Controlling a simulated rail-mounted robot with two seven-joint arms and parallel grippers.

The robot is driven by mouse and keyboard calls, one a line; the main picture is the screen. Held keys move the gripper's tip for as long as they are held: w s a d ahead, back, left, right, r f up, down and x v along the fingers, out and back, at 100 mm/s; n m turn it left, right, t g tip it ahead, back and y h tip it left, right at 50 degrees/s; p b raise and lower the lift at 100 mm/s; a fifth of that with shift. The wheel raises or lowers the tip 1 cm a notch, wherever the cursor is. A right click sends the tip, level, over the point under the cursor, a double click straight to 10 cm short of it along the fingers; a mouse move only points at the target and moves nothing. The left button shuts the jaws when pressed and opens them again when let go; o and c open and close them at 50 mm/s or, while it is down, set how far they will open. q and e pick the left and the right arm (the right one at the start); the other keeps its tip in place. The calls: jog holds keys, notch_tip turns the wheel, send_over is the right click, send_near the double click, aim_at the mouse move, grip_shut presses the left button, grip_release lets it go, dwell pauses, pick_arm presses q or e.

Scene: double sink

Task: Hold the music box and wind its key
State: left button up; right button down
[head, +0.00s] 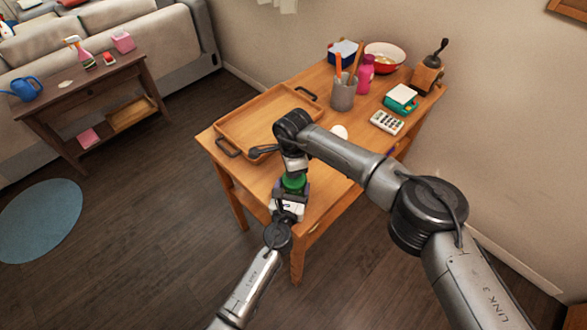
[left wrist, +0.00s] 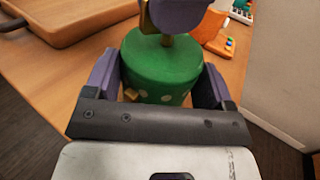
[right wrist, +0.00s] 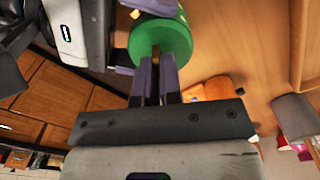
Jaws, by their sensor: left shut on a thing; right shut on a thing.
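The music box (head: 293,183) is a green drum with pale dots, held near the table's front corner. My left gripper (head: 288,203) is shut around its sides; in the left wrist view the purple fingers press the drum (left wrist: 160,70) from left and right. A thin gold key shaft (left wrist: 167,41) rises from its top. My right gripper (head: 296,166) is above the drum, shut on the key. In the right wrist view its fingers close over the gold key (right wrist: 156,51) in front of the green top (right wrist: 147,36). The fingers hide most of the key.
The wooden table (head: 326,188) carries a tray (head: 237,125) at left, a pen cup (head: 342,96), a calculator (head: 386,122) and a coffee grinder (head: 427,76) farther back. An orange item with coloured buttons (left wrist: 216,34) stands close behind the drum. My right arm hides part of the table.

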jog(key=m, duration=0.7)
jog(key=shift+w, duration=0.1)
jog(key=m, duration=0.8)
jog(key=shift+w+d+m, duration=0.1)
jog(key=shift+m, duration=0.2)
jog(key=m, duration=0.3)
jog(key=shift+m, duration=0.3)
jog(key=m, duration=0.3)
jog(key=shift+m, duration=0.3)
jog(key=m, duration=0.3)
jog(key=shift+d, duration=0.1)
jog(key=shift+m, duration=2.1)
